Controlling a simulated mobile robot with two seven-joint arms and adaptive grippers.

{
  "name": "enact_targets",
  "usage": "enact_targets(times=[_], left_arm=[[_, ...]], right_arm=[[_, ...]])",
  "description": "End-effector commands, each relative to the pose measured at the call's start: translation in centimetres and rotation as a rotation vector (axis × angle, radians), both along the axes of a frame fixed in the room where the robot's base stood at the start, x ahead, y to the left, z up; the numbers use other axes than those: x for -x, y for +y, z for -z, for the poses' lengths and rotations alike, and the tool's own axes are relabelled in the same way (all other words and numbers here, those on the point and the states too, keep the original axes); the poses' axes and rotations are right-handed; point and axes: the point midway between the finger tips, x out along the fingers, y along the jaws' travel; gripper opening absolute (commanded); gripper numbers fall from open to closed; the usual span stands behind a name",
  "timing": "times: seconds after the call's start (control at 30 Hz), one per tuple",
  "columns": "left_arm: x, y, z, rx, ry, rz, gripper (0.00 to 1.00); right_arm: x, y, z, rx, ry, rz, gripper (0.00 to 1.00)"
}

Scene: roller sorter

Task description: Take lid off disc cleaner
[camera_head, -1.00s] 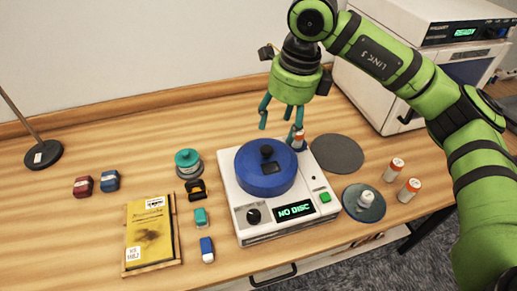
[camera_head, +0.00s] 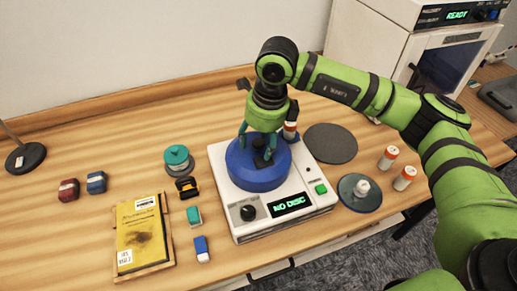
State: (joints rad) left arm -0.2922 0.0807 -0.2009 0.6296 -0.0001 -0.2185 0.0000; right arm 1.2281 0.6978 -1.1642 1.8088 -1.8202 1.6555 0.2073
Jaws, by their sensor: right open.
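The disc cleaner (camera_head: 237,224) is a white box on the wooden table with a black dial, a green button and a display reading "NO DISC". Its round blue lid (camera_head: 258,180) sits on top, with a dark knob (camera_head: 262,158) at the centre. My right gripper (camera_head: 259,152) is over the lid, pointing down, its teal fingers open around the knob. Whether the fingers touch the knob cannot be told. My left gripper does not show.
A dark grey round mat (camera_head: 331,143) lies behind right of the cleaner. A dark disc (camera_head: 352,199) with a white piece, and orange-white bottles (camera_head: 404,178), stand right. A yellow book (camera_head: 141,236), small blocks (camera_head: 202,249) and a teal-topped container (camera_head: 178,160) lie left.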

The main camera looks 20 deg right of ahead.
Motion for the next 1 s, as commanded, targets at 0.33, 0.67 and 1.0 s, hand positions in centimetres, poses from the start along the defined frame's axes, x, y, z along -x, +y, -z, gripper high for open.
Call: enact_targets(times=[0.33, 0.67, 1.0], left_arm=[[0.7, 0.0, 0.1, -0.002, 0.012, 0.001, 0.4], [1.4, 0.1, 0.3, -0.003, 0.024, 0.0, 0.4], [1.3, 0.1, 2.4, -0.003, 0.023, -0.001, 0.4]], right_arm=[[0.0, 0.0, 0.0, -0.001, 0.001, 0.0, 0.0], [0.0, 0.0, -0.1, -0.001, 0.0, 0.0, 0.0], [-0.1, 0.1, -3.8, -0.003, -0.007, 0.0, 0.0]])
